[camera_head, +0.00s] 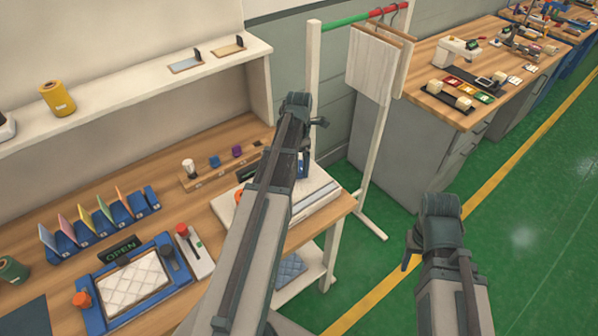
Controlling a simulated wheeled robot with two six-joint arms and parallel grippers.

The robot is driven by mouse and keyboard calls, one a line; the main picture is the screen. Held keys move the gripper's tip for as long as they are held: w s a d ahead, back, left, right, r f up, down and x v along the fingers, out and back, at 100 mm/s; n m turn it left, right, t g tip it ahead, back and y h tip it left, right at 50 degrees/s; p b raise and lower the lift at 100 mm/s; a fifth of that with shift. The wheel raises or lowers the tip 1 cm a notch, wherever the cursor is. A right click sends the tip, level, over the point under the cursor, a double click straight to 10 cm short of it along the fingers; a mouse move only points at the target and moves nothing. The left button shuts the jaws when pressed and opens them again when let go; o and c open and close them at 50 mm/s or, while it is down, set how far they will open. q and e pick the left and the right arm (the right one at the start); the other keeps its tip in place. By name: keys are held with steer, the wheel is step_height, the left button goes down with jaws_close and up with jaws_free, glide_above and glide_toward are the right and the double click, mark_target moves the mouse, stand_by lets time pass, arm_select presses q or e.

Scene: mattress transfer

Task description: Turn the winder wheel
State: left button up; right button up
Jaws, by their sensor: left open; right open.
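No wheel shows clearly. A white-based device (318,197) with blue parts sits at the bench's right end, mostly hidden behind my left arm, and an orange piece (240,196) shows at its left. A blue frame (97,313) holds a small white quilted mattress (133,281), with an orange knob (82,299) at its left corner. A red-topped lever unit (195,250) stands to its right. My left gripper (320,122) is open, beyond the bench device in the picture and apart from it. My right gripper (409,252) is open over the green floor. Both look empty.
An "OPEN" sign (121,249) stands behind the frame. A blue rack (104,222) of coloured cards and a yellow roll (57,98) on the shelf are at left. A white post (376,150) with hanging boards (375,62) stands beyond the bench. The green floor at right is clear.

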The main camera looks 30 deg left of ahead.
arm_select(q)
steer(key=shift+f+b, duration=0.3)
steer(key=shift+f, duration=0.35)
arm_select(e)
steer(key=shift+f, duration=0.6)
arm_select(q)
steer(key=c, duration=1.4)
steer(key=shift+o, duration=0.2)
